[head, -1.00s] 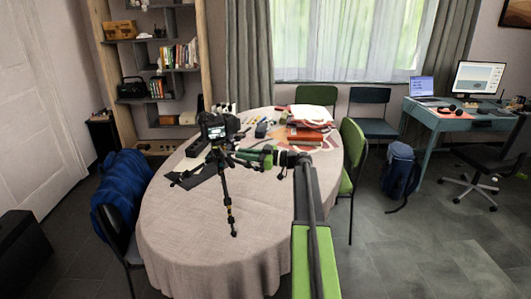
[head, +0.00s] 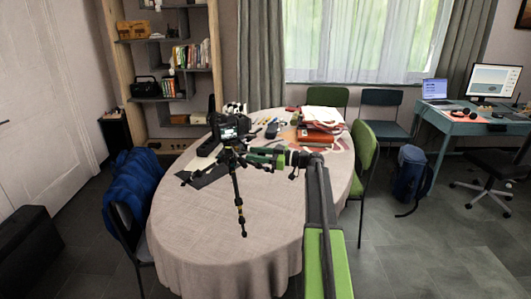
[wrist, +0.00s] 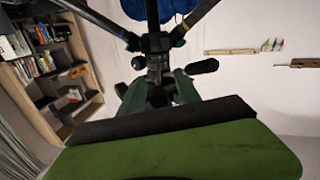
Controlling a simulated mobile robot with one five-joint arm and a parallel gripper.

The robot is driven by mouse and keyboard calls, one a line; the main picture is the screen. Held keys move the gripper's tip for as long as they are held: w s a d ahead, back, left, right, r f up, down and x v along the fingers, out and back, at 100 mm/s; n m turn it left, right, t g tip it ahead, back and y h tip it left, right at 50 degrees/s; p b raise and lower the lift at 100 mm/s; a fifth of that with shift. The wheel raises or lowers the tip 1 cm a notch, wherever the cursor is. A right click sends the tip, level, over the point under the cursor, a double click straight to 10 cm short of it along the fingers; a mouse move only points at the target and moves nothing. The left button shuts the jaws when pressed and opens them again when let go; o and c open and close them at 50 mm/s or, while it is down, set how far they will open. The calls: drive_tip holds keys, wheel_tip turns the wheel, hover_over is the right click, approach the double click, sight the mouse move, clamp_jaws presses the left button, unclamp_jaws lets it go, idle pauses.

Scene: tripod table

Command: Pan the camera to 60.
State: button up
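A black camera (head: 236,126) with its small screen towards me sits on a black tripod (head: 239,205) at the table (head: 190,235). My green gripper (head: 252,157) is at the tripod head, just below and right of the camera. In the wrist view the tripod head (wrist: 158,62) appears upside down, with a dark handle (wrist: 203,66) sticking out to the right. The camera's pan angle cannot be read.
Red items and papers (head: 318,125) lie on the table's far right. A green chair (head: 364,155) stands at its right and a blue-draped chair (head: 135,190) at its left. A backpack (head: 412,175) is on the floor. The floor at right front is clear.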

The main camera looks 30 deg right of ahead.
drive_tip(key=v, duration=1.7)
drive_tip(key=shift+s+d, duration=0.15)
